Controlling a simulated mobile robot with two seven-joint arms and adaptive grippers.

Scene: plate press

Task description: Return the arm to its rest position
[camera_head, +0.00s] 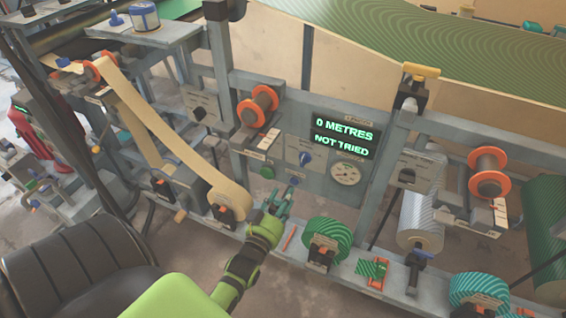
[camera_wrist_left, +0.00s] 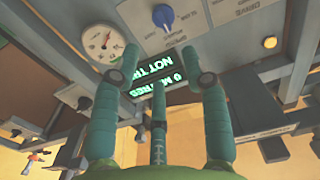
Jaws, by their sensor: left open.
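My left gripper (camera_head: 281,198) is at the end of my green arm, in front of the press's control panel (camera_head: 318,180). It is open and empty, its teal fingers apart and pointing up toward the panel. In the left wrist view the spread fingers (camera_wrist_left: 162,80) stand before the panel, with nothing between them. The display (camera_head: 343,138) reads "0 METRES NOT TRIED". A blue knob (camera_head: 305,158) and a round gauge (camera_head: 346,174) are on the panel; they also show in the left wrist view. My right gripper is not in view.
A beige roll (camera_head: 228,202) with its strip stands left of the gripper. A green patterned roll (camera_head: 328,236) sits close on the right. Orange-flanged spools (camera_head: 258,105) and frame posts surround the panel. A teal roll (camera_head: 480,292) is at lower right.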

